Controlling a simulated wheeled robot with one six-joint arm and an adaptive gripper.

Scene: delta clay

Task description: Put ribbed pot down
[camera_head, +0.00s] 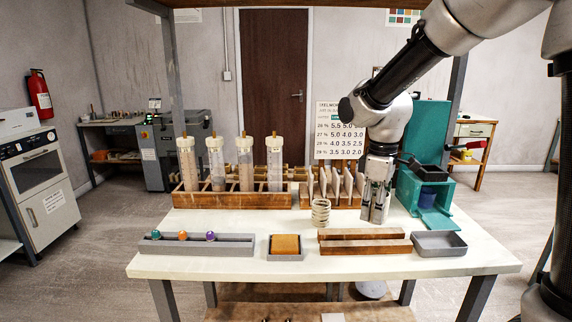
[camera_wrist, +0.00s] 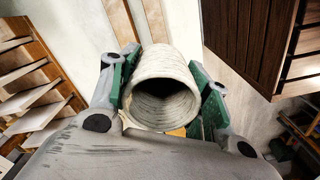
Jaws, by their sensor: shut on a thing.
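The ribbed pot (camera_wrist: 160,88) is a pale, hollow ribbed cylinder. In the wrist view it sits between the green-padded fingers of my gripper (camera_wrist: 160,92), with its open mouth toward the camera. My gripper is shut on it. In the head view my gripper (camera_head: 375,203) points down over the right half of the white table (camera_head: 220,222), behind the wooden bars. The fingers hide most of the pot there. I cannot tell whether its base touches the table.
A pale coil-shaped piece (camera_head: 320,212) stands left of my gripper. Wooden bars (camera_head: 365,247) and a grey tray (camera_head: 438,244) lie in front. A card rack (camera_head: 330,190) is behind; a teal press (camera_head: 425,175) is at right. The table's left middle is clear.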

